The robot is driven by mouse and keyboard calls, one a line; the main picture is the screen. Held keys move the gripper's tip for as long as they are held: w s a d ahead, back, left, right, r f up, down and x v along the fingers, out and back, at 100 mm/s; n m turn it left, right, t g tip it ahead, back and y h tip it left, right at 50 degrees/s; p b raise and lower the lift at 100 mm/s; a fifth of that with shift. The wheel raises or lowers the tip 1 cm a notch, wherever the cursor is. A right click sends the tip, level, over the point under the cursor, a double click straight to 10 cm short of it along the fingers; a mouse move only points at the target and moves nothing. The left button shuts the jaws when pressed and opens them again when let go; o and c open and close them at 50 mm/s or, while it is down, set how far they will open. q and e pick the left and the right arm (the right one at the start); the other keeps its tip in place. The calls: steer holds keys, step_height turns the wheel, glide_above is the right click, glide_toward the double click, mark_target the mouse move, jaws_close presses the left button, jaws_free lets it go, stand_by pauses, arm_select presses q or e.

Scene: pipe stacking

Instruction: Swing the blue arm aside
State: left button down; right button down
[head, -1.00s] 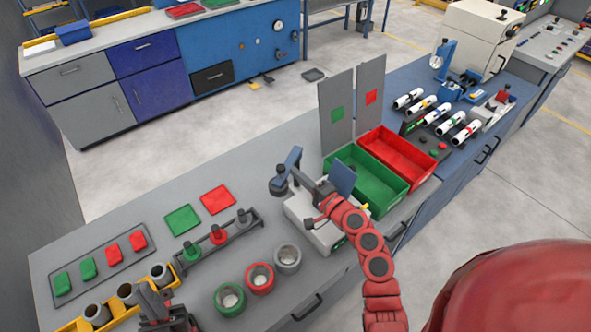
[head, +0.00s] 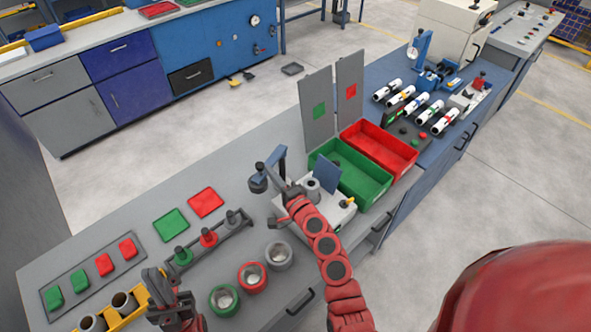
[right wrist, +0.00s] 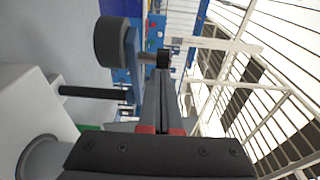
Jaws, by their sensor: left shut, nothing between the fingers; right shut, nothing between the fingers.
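The blue arm (head: 278,157) stands over the white-and-grey station (head: 291,213), with a dark round head (head: 258,181) at its left end. In the right wrist view the dark head (right wrist: 113,42) and part of the blue arm (right wrist: 134,65) are close, left of my fingers. My right gripper (head: 291,191) is shut and empty beside the blue arm. Its fingertips (right wrist: 163,72) are near a small black knob (right wrist: 163,57) on a short rod; I cannot tell whether they touch. My left gripper (head: 158,280) is shut and empty above the front left of the bench.
A grey cylinder (head: 313,187) and a tilted blue panel (head: 341,175) sit on the station. Green (head: 364,190) and red (head: 399,164) bins stand to its right. A rack of pegs (head: 209,238) and several ring-like pipes (head: 252,278) lie to its left.

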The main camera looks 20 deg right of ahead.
mark_target(257, 170)
steer(key=shift+w+a+r+m+h, duration=0.1)
steer(key=shift+w+a+m+h, duration=0.15)
steer(key=shift+a+h, duration=0.15)
steer(key=shift+w+a+r+m+h, duration=0.1)
steer(key=shift+w+a+m+h, duration=0.15)
steer(key=shift+a+h, duration=0.15)
steer(key=shift+w+a+f+b, duration=0.2)
steer(key=shift+w+a+b, duration=0.2)
steer(key=shift+w+a, duration=0.35)
steer(key=shift+a, duration=0.35)
